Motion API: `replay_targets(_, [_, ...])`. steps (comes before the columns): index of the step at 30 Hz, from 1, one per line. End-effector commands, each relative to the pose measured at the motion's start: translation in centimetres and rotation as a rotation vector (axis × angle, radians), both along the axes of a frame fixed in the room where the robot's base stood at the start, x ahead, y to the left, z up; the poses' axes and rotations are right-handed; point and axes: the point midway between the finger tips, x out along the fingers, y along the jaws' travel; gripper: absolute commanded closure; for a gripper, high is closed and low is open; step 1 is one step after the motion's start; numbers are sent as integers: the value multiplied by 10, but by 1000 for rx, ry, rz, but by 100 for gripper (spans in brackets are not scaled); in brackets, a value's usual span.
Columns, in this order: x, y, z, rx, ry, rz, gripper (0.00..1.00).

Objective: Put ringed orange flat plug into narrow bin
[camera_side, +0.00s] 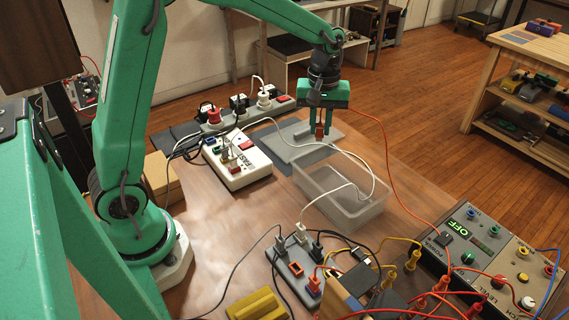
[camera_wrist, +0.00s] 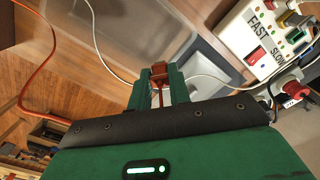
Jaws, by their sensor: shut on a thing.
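My gripper (camera_side: 320,122) points down above the grey flat panel (camera_side: 297,152) and is shut on an orange-red plug (camera_side: 320,132). In the wrist view the plug (camera_wrist: 160,72) sits between the green fingertips (camera_wrist: 158,85); a ring on it is too small to make out. A translucent, open-topped bin (camera_side: 372,219) stands on the table in front of the panel, below and to the right of my gripper in the side view. The bin (camera_wrist: 90,62) also shows at upper left in the wrist view. The gap between plug and panel is hard to judge.
A white FAST/SLOW box (camera_side: 238,172) and a power strip (camera_side: 215,125) with plugs stand left of the panel. A white cable (camera_side: 350,160) crosses near the bin. Another strip (camera_side: 291,268), many leads and a power supply (camera_side: 470,235) fill the front right.

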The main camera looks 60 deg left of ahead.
Motion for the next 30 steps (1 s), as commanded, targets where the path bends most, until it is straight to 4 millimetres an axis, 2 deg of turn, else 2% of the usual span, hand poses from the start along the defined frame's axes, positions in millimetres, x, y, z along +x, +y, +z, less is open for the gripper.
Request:
replay_targets(3, [4, -20, 3, 0, 0, -42, 100])
replay_targets(7, [5, -31, 4, 0, 1, -63, 100])
replay_targets(19, [5, -33, 1, 1, 2, -68, 100])
replay_targets(30, [5, -33, -21, 1, 4, -68, 100])
